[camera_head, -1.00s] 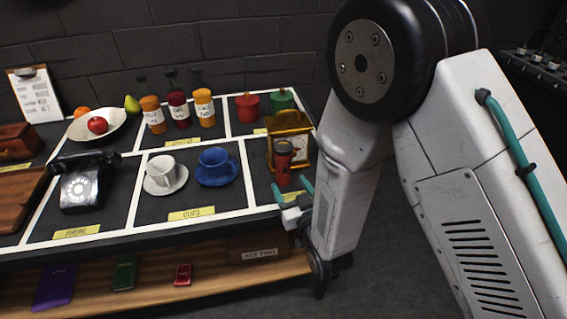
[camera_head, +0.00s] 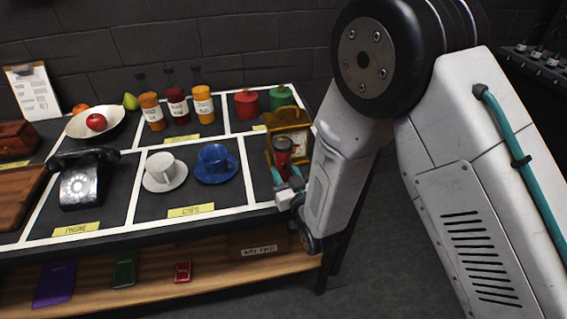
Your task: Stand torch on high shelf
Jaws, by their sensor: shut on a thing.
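The torch (camera_head: 283,150) is red with a dark grey head. It stands upright in the right end section of the table's marked top, in front of a gold clock (camera_head: 290,120). My gripper (camera_head: 287,180), with teal fingers, reaches in from the front right and is shut on the torch's body. The fingers and my arm hide the torch's lower part, so I cannot tell whether its base touches the table. No high shelf can be made out; a low wooden shelf (camera_head: 215,268) runs under the table top.
A blue cup (camera_head: 214,160) on its saucer and a white cup (camera_head: 161,167) stand left of the torch. Red (camera_head: 246,104) and green (camera_head: 282,97) canisters stand behind. A black phone (camera_head: 82,180) and several sauce bottles are further left. Dark floor (camera_head: 390,260) is clear at right.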

